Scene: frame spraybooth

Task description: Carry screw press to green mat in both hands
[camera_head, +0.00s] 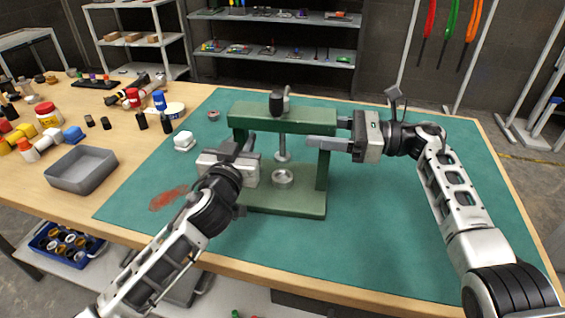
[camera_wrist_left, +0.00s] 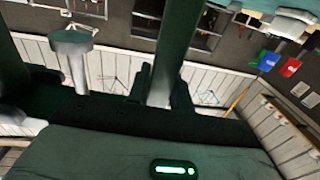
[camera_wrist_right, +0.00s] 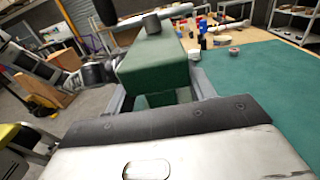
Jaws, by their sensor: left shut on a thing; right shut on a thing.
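The screw press (camera_head: 300,120) is a green frame with a top beam, two columns, a base plate (camera_head: 285,204), a dark screw head and a metal cup under the spindle. It is upright over the green mat (camera_head: 400,220); I cannot tell whether its base touches the mat. My left gripper (camera_head: 240,143) is shut on its left column, which also shows between the fingers in the left wrist view (camera_wrist_left: 176,50). My right gripper (camera_head: 326,134) is shut on the right side of the frame near the beam's end, seen in the right wrist view (camera_wrist_right: 155,68).
A grey tray (camera_head: 82,170), jars and bottles crowd the wooden table's left side. The mat's right part is clear apart from my arm.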

